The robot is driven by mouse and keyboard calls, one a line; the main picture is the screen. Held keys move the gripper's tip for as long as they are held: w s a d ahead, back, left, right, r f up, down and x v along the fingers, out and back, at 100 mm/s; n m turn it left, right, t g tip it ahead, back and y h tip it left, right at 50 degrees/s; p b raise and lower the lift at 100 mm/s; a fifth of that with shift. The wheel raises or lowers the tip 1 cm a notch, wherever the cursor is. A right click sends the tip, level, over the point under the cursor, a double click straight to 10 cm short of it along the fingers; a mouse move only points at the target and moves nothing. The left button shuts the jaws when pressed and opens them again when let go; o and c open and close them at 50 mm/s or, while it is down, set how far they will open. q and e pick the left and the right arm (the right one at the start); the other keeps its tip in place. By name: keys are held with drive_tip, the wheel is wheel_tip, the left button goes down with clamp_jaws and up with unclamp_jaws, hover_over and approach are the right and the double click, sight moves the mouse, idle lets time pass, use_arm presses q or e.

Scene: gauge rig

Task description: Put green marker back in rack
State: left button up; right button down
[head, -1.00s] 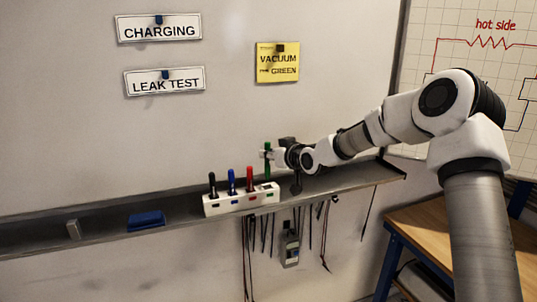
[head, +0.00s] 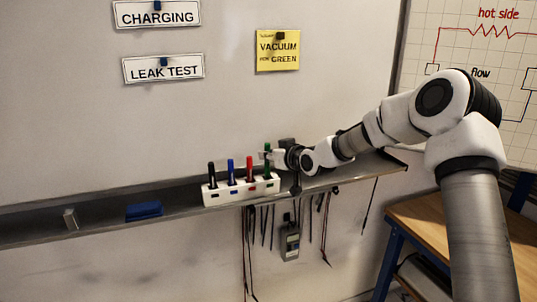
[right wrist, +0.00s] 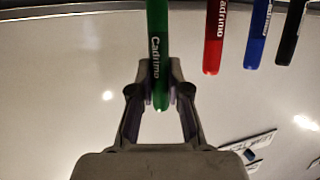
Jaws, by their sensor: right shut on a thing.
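The green marker (head: 267,160) stands upright above the right-hand slot of the white rack (head: 225,196). My right gripper (head: 268,155) is shut on its upper part. In the right wrist view, the marker (right wrist: 158,45) lies between the two fingers (right wrist: 160,92), with its end showing just past them. Its lower end looks to be at or in the slot; I cannot tell how deep. The black marker (head: 211,175), blue marker (head: 231,173) and red marker (head: 250,169) stand in the rack to its left. The green one reaches higher than these. My left gripper is out of view.
The rack sits on a grey ledge (head: 185,203) along the whiteboard. A blue eraser (head: 145,211) and a small light block (head: 71,219) lie to the left. Cables and a grey meter (head: 289,243) hang below. A wooden table (head: 440,235) stands at right.

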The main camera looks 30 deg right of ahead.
drive_tip(key=shift+f, duration=0.4)
drive_tip(key=c, duration=0.5)
unclamp_jaws()
wheel_tip(320, 180, up, 10)
drive_tip(key=p, duration=0.6)
drive_tip(key=shift+r+p, duration=0.1)
drive_tip(key=shift+p, duration=0.25)
